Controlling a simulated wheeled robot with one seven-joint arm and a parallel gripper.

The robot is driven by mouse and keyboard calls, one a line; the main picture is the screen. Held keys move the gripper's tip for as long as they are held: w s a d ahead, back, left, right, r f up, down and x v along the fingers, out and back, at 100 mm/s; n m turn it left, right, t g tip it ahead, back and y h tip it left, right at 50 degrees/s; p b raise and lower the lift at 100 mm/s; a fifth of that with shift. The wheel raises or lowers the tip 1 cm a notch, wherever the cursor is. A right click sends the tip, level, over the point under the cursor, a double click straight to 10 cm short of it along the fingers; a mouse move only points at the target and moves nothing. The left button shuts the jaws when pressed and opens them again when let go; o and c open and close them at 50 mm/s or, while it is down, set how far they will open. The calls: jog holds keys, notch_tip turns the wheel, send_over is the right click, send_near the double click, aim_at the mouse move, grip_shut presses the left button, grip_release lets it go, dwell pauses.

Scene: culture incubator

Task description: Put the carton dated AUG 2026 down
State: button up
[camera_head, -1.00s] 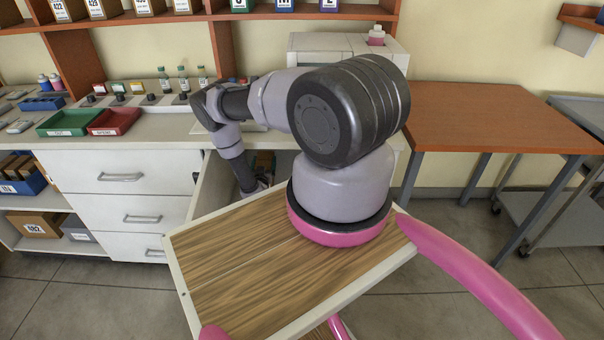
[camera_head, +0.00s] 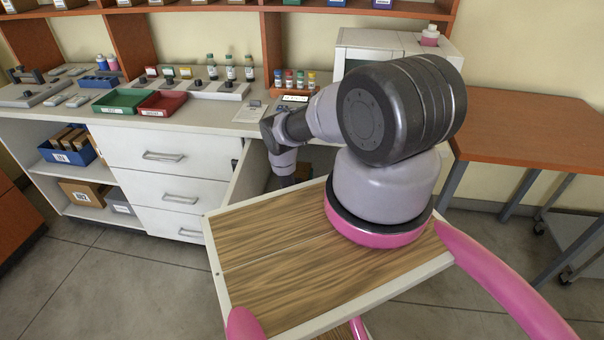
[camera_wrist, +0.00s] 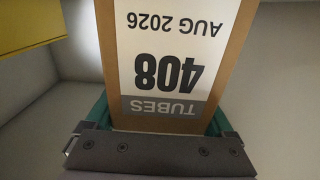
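The carton dated AUG 2026 (camera_wrist: 235,45) is a brown box with a white label that also reads TUBES 408, upside down in the wrist view. My gripper (camera_wrist: 162,118) has its two teal fingers against opposite sides of the carton and holds it. Pale grey walls surround it in the wrist view. In the head view my arm reaches down into an open white drawer (camera_head: 243,180) at the bench. Whether the carton touches the drawer floor cannot be told.
A yellow object (camera_wrist: 28,25) is close by at the upper left of the wrist view. On the bench stand a green tray (camera_head: 122,103), a red tray (camera_head: 162,104) and several bottles. An orange-brown table (camera_head: 530,125) stands to the right, its top clear.

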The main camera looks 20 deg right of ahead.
jog(key=shift+o, duration=0.7)
jog(key=v, duration=1.2)
